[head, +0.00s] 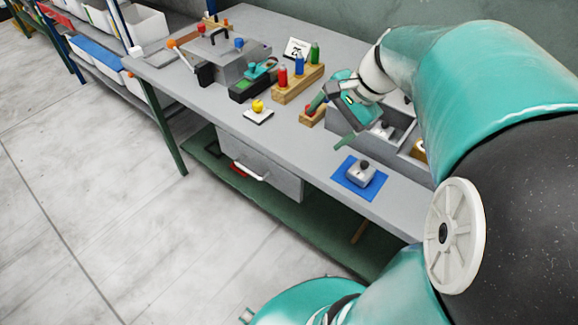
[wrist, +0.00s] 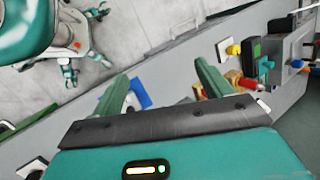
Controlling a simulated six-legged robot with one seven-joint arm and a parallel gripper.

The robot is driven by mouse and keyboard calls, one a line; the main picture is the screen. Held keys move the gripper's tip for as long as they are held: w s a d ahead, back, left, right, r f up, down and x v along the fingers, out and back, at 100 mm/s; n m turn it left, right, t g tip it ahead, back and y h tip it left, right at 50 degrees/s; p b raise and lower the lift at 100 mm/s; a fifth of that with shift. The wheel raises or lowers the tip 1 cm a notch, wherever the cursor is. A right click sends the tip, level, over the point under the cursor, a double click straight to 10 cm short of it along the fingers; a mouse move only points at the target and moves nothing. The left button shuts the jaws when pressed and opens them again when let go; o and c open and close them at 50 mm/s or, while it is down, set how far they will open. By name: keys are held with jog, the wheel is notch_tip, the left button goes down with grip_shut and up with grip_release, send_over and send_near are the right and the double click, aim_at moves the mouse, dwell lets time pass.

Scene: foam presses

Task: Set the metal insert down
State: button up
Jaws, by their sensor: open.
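A metal insert (head: 361,174), a silver block with a dark round knob, sits upright on a blue mat (head: 351,185) near the table's front edge. My gripper (head: 331,122) is open and empty above the table, up and left of the insert in the head view and apart from it. In the wrist view, the two green fingers of my gripper (wrist: 160,88) are spread wide with nothing between them. The blue mat (wrist: 142,94) shows there behind the left finger, which hides most of the insert.
A grey divided tray (head: 401,140) holding another knobbed metal piece stands behind the mat. A wooden rack (head: 298,84) with red, blue and green bottles stands left of my gripper. A yellow knob (head: 258,106) sits on a white plate. A drawer (head: 262,168) hangs below the tabletop.

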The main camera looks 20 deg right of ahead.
jog(key=s+a+n+t+h, duration=0.1)
jog(key=s+a+n+h, duration=0.1)
jog(key=s+a+n, duration=0.2)
jog(key=s+a+r+n+h, duration=0.1)
jog(key=s+a+n+h, duration=0.1)
jog(key=s+a+n, duration=0.3)
jog(key=a+n, duration=0.4)
jog(key=n, duration=0.1)
jog(key=shift+a+r+t, duration=0.2)
jog(key=shift+r+t, duration=0.05)
jog(key=shift+t, duration=0.15)
jog(key=shift+d, duration=0.1)
